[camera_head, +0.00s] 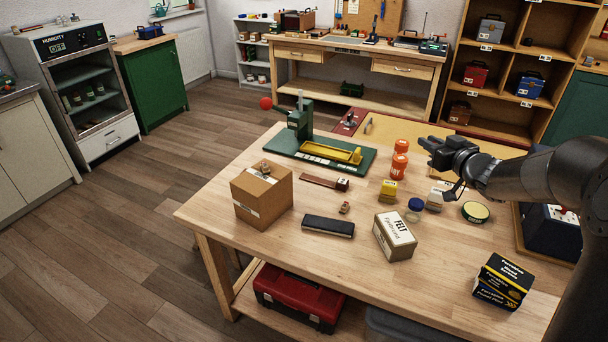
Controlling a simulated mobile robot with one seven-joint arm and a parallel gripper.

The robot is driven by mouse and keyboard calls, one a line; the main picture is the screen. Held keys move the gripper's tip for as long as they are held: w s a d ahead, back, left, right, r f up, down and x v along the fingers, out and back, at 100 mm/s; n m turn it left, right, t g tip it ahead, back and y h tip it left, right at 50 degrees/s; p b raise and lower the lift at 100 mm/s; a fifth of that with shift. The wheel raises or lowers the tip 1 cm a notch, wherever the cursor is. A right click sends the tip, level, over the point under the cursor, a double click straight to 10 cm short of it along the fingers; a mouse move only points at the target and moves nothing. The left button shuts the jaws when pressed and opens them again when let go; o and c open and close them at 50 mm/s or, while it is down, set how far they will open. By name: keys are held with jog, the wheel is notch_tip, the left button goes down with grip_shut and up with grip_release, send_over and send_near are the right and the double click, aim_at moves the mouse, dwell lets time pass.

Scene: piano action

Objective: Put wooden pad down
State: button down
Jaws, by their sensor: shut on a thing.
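My gripper (427,150) reaches in from the right, above the far right part of the workbench (270,258). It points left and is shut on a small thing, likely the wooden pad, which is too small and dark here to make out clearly. The gripper is clear of the bench top, close to two orange bottles (399,160) in the picture. A small wooden piece (344,207) lies on the bench between a dark bar (328,226) and a wooden strip with a block at its end (325,182).
A green press with a yellow tray (331,152) stands at the back. A cardboard box (262,194), a felt box (394,237), a yellow box (388,191), a blue-lidded jar (415,206), a round tin (475,212) and black boxes (502,281) stand about. The front middle is clear.

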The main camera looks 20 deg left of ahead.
jog(key=s+a+n+g+y, duration=0.2)
jog(key=s+a+n+g, duration=0.1)
jog(key=a, duration=1.6)
jog(key=n+g+y, duration=0.2)
jog(key=g, duration=0.1)
send_over(253, 178)
jog(key=f, duration=1.1)
jog(key=shift+d+f, duration=0.2)
jog(key=shift+d, duration=0.1)
jog(key=shift+s+a+f, duration=0.1)
jog(key=shift+a+f, duration=0.15)
jog(key=shift+f, duration=1.9)
jog(key=shift+f, duration=0.1)
jog(key=c, duration=1.6)
grip_release()
